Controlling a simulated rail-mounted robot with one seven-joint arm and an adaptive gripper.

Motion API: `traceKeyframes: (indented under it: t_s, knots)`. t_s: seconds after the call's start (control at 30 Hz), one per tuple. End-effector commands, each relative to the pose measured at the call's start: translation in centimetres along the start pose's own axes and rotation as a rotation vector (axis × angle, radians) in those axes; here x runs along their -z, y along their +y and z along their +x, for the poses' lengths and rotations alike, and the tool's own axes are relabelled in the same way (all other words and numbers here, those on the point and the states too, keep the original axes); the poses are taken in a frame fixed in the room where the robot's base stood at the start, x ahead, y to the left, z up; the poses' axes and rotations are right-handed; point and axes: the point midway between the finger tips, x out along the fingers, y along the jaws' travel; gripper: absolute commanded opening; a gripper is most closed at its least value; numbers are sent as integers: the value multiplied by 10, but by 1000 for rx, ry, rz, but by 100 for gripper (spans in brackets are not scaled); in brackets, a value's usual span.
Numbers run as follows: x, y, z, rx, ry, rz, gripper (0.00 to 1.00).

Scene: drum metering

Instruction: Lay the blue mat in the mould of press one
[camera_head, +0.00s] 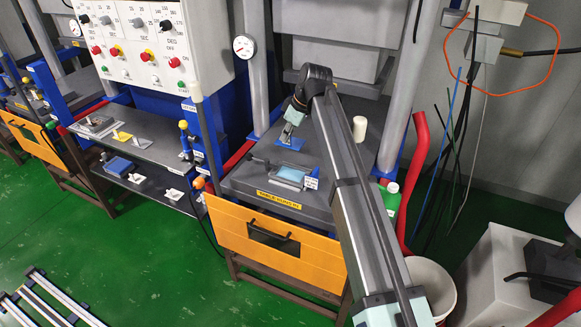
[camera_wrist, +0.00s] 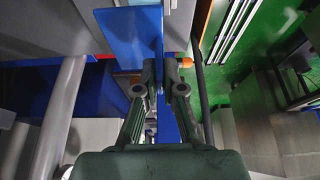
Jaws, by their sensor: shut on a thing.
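My gripper (camera_head: 290,133) is over the rear of the bed of the press (camera_head: 240,187) in the head view. It is shut on the blue mat (camera_head: 290,143), a thin flat blue sheet just below the fingers. In the wrist view the mat (camera_wrist: 135,35) extends out beyond my closed fingertips (camera_wrist: 158,75). The mould (camera_head: 262,167) lies on the press bed, nearer the front than the gripper. It is a low grey frame with a light blue surface inside. The mat is apart from the mould in the picture. The fingers hide the gripped edge of the mat.
Grey columns (camera_head: 398,110) flank the press bed, with a grey upper block (camera_head: 330,62) above it. A cream cylinder (camera_head: 359,129) stands on the bed to the right. A dark shelf (camera_head: 150,150) with small items and a control panel (camera_head: 150,40) are at left.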

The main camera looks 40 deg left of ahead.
Motion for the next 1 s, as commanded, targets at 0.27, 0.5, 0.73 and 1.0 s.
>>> traceKeyframes:
  t_s: [0.27,0.5,0.73,1.0]
  knots:
    - [-26,-1,59,2,-1,2,0]
    - [-36,0,86,0,0,1,0]
    - [-42,0,100,1,-1,2,0]
    - [-53,0,127,0,0,1,0]
